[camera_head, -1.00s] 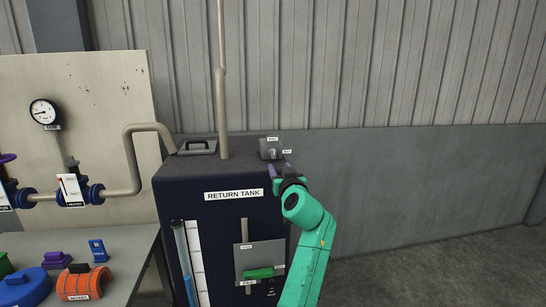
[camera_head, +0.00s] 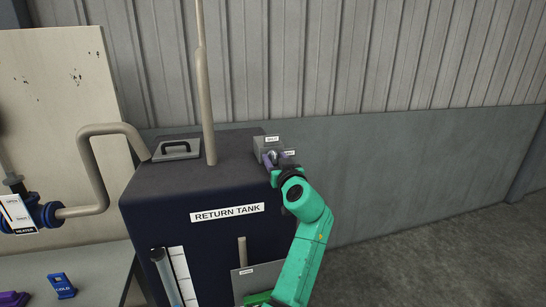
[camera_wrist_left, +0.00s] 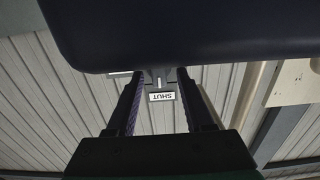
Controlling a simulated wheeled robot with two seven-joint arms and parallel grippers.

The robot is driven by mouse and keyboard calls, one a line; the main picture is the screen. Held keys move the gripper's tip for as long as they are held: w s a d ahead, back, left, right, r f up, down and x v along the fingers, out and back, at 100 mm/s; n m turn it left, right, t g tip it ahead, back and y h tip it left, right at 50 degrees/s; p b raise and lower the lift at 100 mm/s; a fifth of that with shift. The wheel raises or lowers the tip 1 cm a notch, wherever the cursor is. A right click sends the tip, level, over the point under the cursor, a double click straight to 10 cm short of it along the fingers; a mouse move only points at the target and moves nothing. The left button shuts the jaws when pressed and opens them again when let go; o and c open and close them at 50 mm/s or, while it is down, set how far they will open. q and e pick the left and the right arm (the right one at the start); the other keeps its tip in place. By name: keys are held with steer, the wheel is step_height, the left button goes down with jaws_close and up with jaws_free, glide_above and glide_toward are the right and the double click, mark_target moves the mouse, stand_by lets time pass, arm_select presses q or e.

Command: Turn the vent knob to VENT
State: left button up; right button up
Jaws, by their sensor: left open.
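The vent knob's grey box (camera_head: 268,144) sits on the top right edge of the dark RETURN TANK (camera_head: 165,205) in the head view. It has small white labels that are hard to read there. My left gripper (camera_head: 271,161) is open at the front of the box, its fingers partly covering the knob. In the left wrist view the open fingertips (camera_wrist_left: 160,76) stand on either side of the small grey knob (camera_wrist_left: 159,80). A label reading SHUT (camera_wrist_left: 161,97) shows between the fingers. I cannot tell whether the fingers touch the knob. My right gripper is not in view.
A tall beige pipe (camera_head: 205,100) rises from the tank top beside a handled hatch (camera_head: 177,150). A lever plate (camera_head: 246,278) is on the tank front, partly behind my arm. A table with a blue part (camera_head: 62,286) stands at left. The floor at right is clear.

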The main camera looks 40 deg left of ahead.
arm_select(q)
steer(key=shift+s+d+r, duration=0.1)
steer(key=shift+d, duration=0.2)
steer(key=shift+c, duration=1.2)
steer(key=shift+r, duration=0.1)
jaws_close()
steer(key=shift+s, duration=0.1)
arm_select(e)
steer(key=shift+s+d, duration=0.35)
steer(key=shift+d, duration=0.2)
